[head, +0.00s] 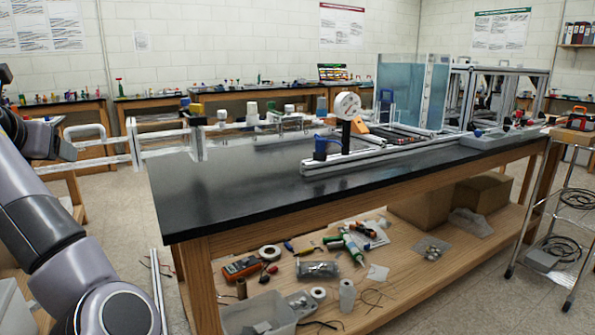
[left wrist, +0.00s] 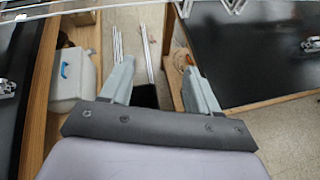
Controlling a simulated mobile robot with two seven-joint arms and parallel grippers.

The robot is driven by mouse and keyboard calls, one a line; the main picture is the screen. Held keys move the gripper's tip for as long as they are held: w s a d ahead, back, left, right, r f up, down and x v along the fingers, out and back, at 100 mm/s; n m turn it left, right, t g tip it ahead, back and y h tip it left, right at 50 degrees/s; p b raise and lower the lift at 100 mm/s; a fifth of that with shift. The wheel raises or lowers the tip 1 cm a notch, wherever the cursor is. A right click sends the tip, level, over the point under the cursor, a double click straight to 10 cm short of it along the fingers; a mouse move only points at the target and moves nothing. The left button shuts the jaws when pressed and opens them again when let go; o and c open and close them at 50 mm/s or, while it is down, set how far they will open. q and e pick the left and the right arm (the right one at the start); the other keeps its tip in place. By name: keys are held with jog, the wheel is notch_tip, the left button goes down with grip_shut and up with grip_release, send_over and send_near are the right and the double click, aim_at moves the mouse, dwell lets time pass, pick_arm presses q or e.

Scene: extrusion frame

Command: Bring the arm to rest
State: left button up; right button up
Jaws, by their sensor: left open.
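My left arm (head: 45,225) rises along the left edge of the head view, left of the black-topped workbench (head: 215,200) and apart from it. My left gripper (left wrist: 158,76) shows in the left wrist view with its two grey fingers spread and nothing between them. Beyond the fingers are floor, a dark gap and thin metal bars (left wrist: 148,45). My right gripper is in neither view.
The black workbench top (left wrist: 255,50) fills the right of the left wrist view. A white box with a blue handle (left wrist: 72,80) sits at left. The bench's lower shelf (head: 400,290) holds tools and tape. A wire cart (head: 560,215) stands at right. Floor shows between benches.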

pick_arm(q)
jog(key=s+a+f+n+g+y, duration=0.2)
jog(key=s+a+f+g+y, duration=0.55)
jog(key=a+y, duration=0.3)
jog(key=d+m+t+y, duration=0.6)
jog(key=d+m+t, duration=0.4)
jog(key=m, duration=0.3)
jog(key=d+f+m+t+h, duration=0.8)
jog(key=d+f+m+h, duration=0.65)
jog(key=m+h, duration=0.4)
jog(key=s+d+f+m+g+h, duration=0.2)
jog(key=s+d+f+m+g, duration=0.3)
jog(key=f, duration=0.4)
jog(key=s+d+f+m+g+h, duration=0.1)
jog(key=s+d+f+m+g, duration=0.15)
jog(key=s+f, duration=0.45)
jog(key=s+d+f+m+g+h, duration=0.25)
jog(key=s+f+g, duration=0.2)
jog(key=f, duration=0.55)
notch_tip(320, 180, up, 9)
jog(key=s+m+y+p, duration=0.1)
jog(key=s+p, duration=0.1)
jog(key=p, duration=1.1)
jog(key=shift+s+a, duration=0.2)
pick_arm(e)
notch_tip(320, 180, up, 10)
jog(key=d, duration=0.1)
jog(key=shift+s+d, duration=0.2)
